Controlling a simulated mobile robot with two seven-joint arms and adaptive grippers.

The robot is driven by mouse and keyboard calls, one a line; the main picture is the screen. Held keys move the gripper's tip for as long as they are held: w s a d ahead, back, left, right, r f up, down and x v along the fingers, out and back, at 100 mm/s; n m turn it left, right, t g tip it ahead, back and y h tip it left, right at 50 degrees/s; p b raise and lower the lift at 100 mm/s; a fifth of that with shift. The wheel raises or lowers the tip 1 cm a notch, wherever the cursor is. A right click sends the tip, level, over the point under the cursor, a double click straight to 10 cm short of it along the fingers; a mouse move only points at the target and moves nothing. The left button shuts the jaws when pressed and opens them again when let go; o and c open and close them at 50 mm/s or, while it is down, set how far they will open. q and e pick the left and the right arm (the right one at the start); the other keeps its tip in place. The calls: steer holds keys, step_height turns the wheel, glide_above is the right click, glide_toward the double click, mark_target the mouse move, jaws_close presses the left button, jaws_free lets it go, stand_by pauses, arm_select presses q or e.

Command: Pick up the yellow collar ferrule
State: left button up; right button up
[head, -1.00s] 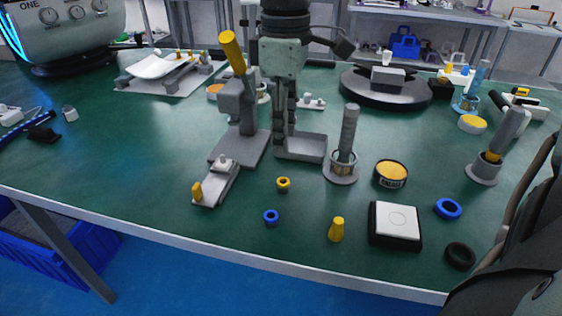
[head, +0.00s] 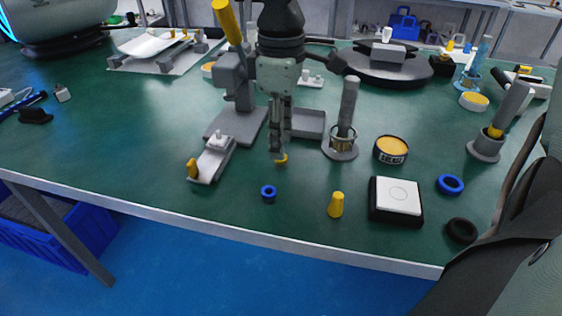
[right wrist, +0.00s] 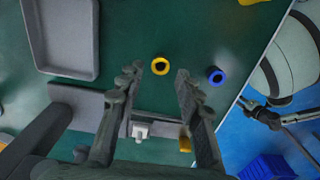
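The yellow collar ferrule (head: 283,161) is a small yellow ring with a dark hole, lying on the green table. In the head view my right gripper (head: 279,151) points down over it and partly hides it. In the right wrist view the ferrule (right wrist: 160,66) shows whole, between the tips of my open right gripper (right wrist: 159,73). Nothing is held, and the fingers look apart from the ring. My left gripper is not in view.
A blue ring (head: 268,194) lies close by, towards the table's front edge. A post on a round base (head: 340,150) and a grey press stand (head: 236,122) flank the gripper.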

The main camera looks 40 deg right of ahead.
mark_target(281, 166)
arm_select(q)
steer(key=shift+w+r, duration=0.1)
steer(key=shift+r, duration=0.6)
arm_select(e)
steer(key=shift+f, duration=1.45)
steer(key=shift+c, duration=0.3)
steer(key=c, duration=0.7)
jaws_close()
step_height(281, 166, up, 4)
steer(key=p, duration=0.3)
steer(key=shift+f+p, duration=0.1)
steer(key=shift+p, duration=0.25)
steer(key=shift+w+r+b, duration=0.1)
steer(key=shift+r+b, duration=0.15)
steer(key=shift+b, duration=0.5)
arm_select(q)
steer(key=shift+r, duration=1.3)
arm_select(e)
steer(key=shift+r, duration=1.35)
